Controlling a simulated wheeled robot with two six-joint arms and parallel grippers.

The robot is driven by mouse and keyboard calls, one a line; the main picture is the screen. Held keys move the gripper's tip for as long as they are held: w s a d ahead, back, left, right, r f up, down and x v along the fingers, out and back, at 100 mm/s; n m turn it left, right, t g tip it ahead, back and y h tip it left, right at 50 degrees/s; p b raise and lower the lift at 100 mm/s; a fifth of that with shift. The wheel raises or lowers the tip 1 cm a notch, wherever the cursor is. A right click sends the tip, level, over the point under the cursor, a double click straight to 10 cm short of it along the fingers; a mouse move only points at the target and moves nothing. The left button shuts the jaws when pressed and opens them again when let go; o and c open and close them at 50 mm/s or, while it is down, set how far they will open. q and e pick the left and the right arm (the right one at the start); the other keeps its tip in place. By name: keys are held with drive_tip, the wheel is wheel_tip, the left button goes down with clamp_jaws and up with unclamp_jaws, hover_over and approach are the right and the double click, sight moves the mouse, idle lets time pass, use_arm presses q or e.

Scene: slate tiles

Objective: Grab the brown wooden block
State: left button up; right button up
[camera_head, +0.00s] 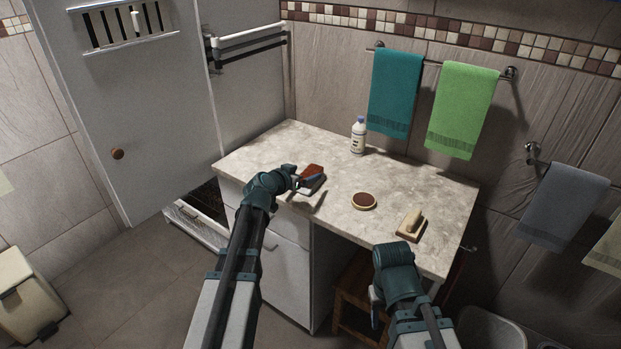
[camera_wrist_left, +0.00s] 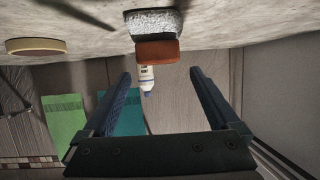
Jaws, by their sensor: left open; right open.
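A brown block (camera_head: 313,170) lies on the near left part of the stone-topped counter (camera_head: 290,148). In the left wrist view, which is upside down, the brown block (camera_wrist_left: 156,51) sits on a grey, rough-looking layer (camera_wrist_left: 153,22) against the counter. My left gripper (camera_head: 304,178) is open beside the block in the head view. In the left wrist view, the fingers of my left gripper (camera_wrist_left: 160,75) are apart, with the block just beyond their tips and nothing held. My right gripper (camera_head: 377,300) hangs low in front of the counter; its fingers are partly hidden.
A white bottle (camera_head: 358,137) stands at the back of the counter. A round tin (camera_head: 364,201) and a wooden-handled float (camera_head: 410,224) lie to the right. Towels hang on the wall behind. A wooden stool (camera_head: 352,292) is under the counter, and a grey cabinet (camera_head: 150,110) stands left.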

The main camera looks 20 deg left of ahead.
sight(311, 171)
use_arm(q)
drive_tip(key=b+x, duration=0.1)
drive_tip(key=x, duration=0.1)
drive_tip(key=b+x, duration=0.1)
drive_tip(key=x, duration=0.1)
drive_tip(key=shift+w+f, duration=0.2)
drive_tip(key=shift+f, duration=0.35)
drive_tip(key=shift+w+b, duration=0.25)
drive_tip(key=shift+b, duration=0.05)
drive_tip(key=shift+s, duration=0.1)
drive_tip(key=c, duration=1.5)
drive_tip(key=shift+o, duration=0.2)
drive_tip(key=shift+r, duration=0.15)
